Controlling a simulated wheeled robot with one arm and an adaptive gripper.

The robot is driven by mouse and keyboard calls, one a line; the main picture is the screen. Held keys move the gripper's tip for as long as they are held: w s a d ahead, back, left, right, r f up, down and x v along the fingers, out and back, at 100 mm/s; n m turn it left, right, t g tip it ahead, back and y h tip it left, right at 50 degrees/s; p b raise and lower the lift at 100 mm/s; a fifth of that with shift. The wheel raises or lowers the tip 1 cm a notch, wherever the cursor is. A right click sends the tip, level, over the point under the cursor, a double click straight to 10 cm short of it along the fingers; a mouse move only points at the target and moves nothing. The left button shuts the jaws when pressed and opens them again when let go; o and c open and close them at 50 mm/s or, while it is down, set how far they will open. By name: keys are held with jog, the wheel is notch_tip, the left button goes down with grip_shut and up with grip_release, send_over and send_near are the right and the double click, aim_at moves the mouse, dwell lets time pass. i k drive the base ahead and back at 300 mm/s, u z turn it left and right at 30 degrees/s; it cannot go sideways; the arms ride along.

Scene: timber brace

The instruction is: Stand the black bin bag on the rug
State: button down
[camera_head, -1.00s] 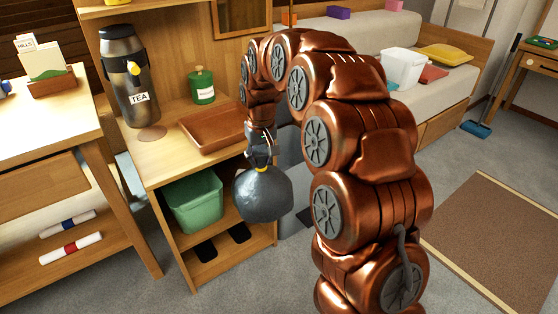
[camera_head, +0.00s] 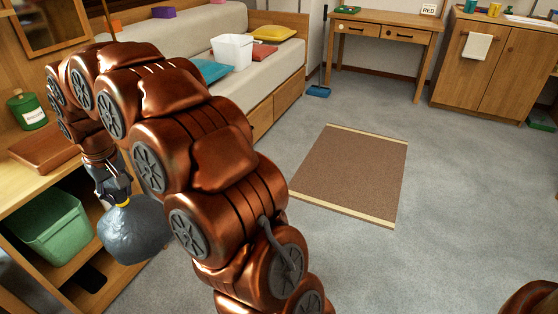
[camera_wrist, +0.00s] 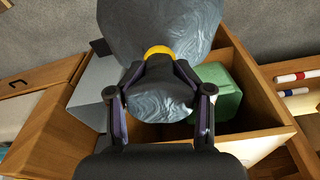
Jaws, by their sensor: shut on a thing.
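The black bin bag (camera_head: 134,230) is a dark grey, rounded, shiny bag with a yellow tie at its neck. It hangs from my gripper (camera_head: 121,199) in front of the shelf unit, off the floor. In the wrist view, my gripper (camera_wrist: 160,112) is shut on the gathered top of the bag (camera_wrist: 160,28), with the yellow tie just beyond the fingers. The rug (camera_head: 348,178) is a flat brown rectangle with pale end strips on the grey floor, right of my arm. It is bare and apart from the bag.
A green bin (camera_head: 50,232) stands in the shelf unit beside the bag. A sofa with a white tub (camera_head: 232,52) and cushions lies behind. A desk (camera_head: 385,30) and a cabinet (camera_head: 490,60) stand at the back. The floor around the rug is clear.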

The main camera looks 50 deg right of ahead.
aim_at(324, 188)
jog(key=u, duration=2.8)
jog(key=k, duration=2.25)
jog(key=z, duration=2.8)
